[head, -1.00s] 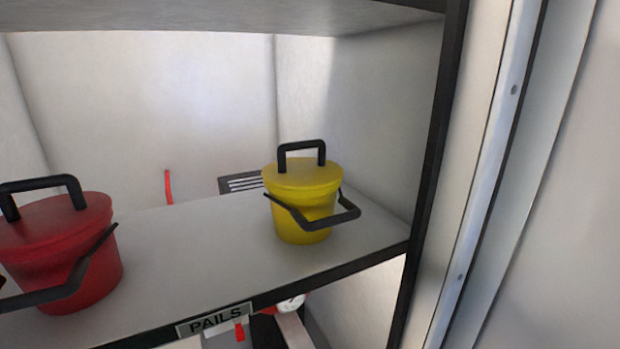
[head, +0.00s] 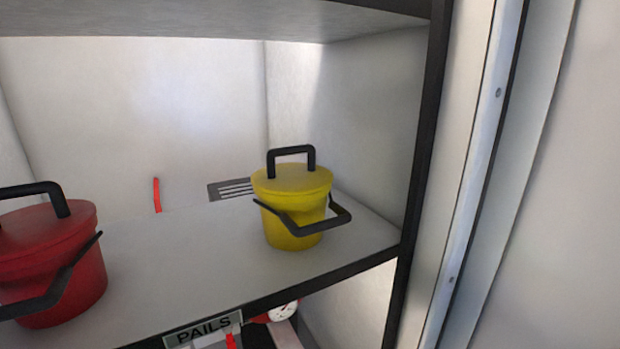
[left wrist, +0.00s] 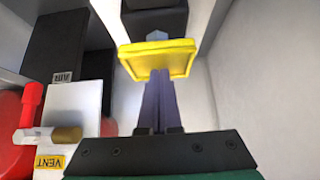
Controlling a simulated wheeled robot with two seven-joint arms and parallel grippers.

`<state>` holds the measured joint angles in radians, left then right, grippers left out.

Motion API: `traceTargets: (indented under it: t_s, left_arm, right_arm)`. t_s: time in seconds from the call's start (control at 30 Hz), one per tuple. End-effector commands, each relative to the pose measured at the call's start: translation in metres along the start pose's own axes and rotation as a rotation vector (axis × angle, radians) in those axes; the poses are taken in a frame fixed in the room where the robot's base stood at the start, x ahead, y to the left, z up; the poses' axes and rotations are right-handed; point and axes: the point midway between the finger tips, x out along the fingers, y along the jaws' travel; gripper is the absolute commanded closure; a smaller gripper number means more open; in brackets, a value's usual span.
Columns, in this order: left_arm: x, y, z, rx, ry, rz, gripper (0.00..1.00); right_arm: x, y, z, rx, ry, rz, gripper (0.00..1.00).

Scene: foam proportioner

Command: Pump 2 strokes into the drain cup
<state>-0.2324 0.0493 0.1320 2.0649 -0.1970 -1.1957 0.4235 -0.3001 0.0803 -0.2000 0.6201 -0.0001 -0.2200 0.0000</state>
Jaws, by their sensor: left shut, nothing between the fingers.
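My left gripper (left wrist: 160,80) shows in the left wrist view with its fingers shut together and nothing between them. A yellow rectangular plate (left wrist: 157,48) is right at the fingertips, partly covering them; I cannot tell whether they touch it. A dark block (left wrist: 155,20) stands behind the plate. I cannot tell whether the plate belongs to the pump. No drain cup can be made out in either view. My right gripper is not in view.
The left wrist view shows a red lever (left wrist: 30,105), a brass-tipped fitting (left wrist: 65,134), and VENT (left wrist: 50,162) and AIR (left wrist: 63,76) labels. In the head view, a red pail (head: 50,262) and a yellow pail (head: 291,210) stand on a shelf (head: 175,265); a gauge (head: 284,312) sits below.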

Motion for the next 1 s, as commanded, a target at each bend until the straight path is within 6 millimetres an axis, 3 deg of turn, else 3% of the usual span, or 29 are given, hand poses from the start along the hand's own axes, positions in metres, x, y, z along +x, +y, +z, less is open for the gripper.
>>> traceTargets:
  t_s: [0.03,0.3,0.6,1.0]
  left_arm:
    - [-0.007,0.000,-0.004,0.000,-0.004,0.000,1.00]
    - [-0.022,0.000,-0.018,0.000,-0.002,0.000,1.00]
    - [-0.040,0.000,-0.034,0.000,0.002,0.000,1.00]
    - [-0.041,0.000,-0.034,0.000,0.001,0.000,1.00]
  right_arm:
    - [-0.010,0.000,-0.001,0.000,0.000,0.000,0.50]
    - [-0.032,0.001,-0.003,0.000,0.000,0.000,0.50]
    - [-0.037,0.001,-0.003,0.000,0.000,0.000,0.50]
    - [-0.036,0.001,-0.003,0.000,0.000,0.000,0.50]
